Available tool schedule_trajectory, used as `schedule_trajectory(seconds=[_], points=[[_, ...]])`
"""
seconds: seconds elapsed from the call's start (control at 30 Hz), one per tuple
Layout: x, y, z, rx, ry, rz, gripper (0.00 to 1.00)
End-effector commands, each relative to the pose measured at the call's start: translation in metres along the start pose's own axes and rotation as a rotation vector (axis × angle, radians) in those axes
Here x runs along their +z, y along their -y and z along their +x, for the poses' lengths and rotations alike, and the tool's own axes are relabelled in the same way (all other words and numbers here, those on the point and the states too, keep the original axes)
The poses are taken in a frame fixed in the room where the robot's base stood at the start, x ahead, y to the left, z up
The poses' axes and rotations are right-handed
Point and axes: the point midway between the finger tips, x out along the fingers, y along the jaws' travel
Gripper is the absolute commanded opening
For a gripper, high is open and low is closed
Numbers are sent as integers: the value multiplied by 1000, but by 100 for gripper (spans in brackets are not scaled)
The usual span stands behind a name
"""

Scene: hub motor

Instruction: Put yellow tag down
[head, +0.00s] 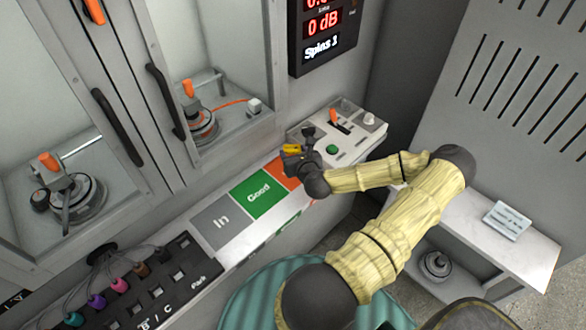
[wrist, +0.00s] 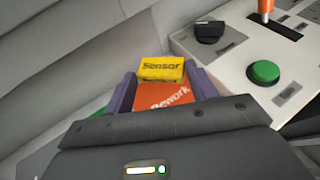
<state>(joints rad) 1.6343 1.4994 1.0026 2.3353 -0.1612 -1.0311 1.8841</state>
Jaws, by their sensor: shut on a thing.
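The yellow tag (wrist: 162,69) reads "Sensor" in the wrist view and sits between the fingertips of my gripper (wrist: 160,82). In the head view the yellow tag (head: 292,148) shows as a small yellow piece at the tip of my gripper (head: 293,153). My gripper is shut on it. Behind the tag lies the orange "Rework" pad (wrist: 163,97); I cannot tell whether the tag touches the surface there. The green "Good" pad (head: 258,193) and grey "In" pad (head: 221,222) lie to the left along the ledge.
A control panel with a green button (head: 333,149) and an orange-handled lever (head: 335,117) stands just right of my gripper. Cabinets with orange-handled clamps (head: 201,122) are behind. A black socket strip (head: 165,285) with coloured plugs is at lower left. The "Good" and "In" pads look bare.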

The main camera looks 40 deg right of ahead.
Motion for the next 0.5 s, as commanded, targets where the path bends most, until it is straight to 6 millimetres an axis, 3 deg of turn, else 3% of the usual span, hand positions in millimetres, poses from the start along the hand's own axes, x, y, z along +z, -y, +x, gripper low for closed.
schedule_trajectory(seconds=[0.2, 0.5], points=[[-36, -1, 15, 2, -1, 1, 35], [-42, -1, 18, 1, 0, -1, 35]])
